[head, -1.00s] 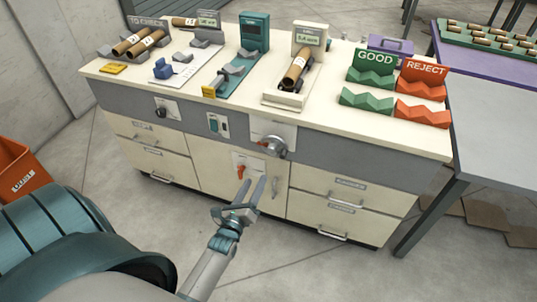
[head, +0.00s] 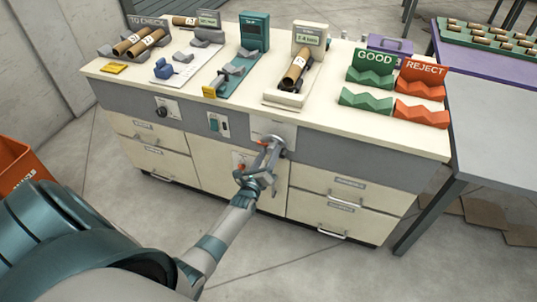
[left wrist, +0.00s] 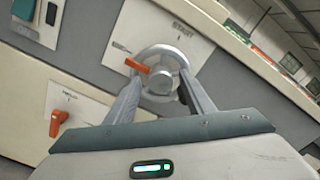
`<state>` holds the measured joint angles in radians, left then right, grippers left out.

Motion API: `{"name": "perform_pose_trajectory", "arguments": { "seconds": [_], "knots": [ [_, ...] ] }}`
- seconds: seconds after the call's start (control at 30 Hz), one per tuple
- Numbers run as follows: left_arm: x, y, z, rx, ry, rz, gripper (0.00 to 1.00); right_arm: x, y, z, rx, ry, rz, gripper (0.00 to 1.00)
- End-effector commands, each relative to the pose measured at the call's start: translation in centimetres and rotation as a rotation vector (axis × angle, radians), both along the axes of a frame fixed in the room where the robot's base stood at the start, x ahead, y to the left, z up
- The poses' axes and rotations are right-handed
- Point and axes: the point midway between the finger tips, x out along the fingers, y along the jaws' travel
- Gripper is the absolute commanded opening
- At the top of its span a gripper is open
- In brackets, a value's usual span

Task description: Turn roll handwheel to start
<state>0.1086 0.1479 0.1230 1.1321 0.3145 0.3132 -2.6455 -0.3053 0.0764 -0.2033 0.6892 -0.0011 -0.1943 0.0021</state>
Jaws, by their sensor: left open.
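The roll handwheel (left wrist: 163,82) is a grey round wheel with a hub and an orange handle (left wrist: 138,66). It sits on a light plate (left wrist: 182,32) marked START on the bench front. In the head view the handwheel (head: 277,145) is partly covered by my left gripper (head: 268,152). In the left wrist view my left gripper (left wrist: 160,98) is open, with one finger on each side of the wheel's lower part. I cannot tell whether the fingers touch the rim. My right gripper is not in view.
An orange lever (left wrist: 58,122) on a white plate is below the handwheel. Drawer handles (head: 345,203) stick out at lower right. Cardboard rolls and trays stand on the bench top (head: 340,119).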

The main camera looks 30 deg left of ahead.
Motion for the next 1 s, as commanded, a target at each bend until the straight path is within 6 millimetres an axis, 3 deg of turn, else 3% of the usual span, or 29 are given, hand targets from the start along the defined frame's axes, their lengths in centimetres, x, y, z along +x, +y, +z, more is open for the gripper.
{"name": "perform_pose_trajectory", "arguments": {
  "seconds": [0.33,0.5,1.0],
  "knots": [
    [0.2,0.06,0.0,0.0,0.0,0.0,0.48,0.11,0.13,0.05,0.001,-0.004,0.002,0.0],
    [0.19,0.06,0.0,0.0,0.0,0.0,0.08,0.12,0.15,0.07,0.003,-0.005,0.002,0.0],
    [0.16,0.05,-0.07,-0.068,-0.015,0.0,0.07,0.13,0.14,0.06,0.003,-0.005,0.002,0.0]
  ]
}}
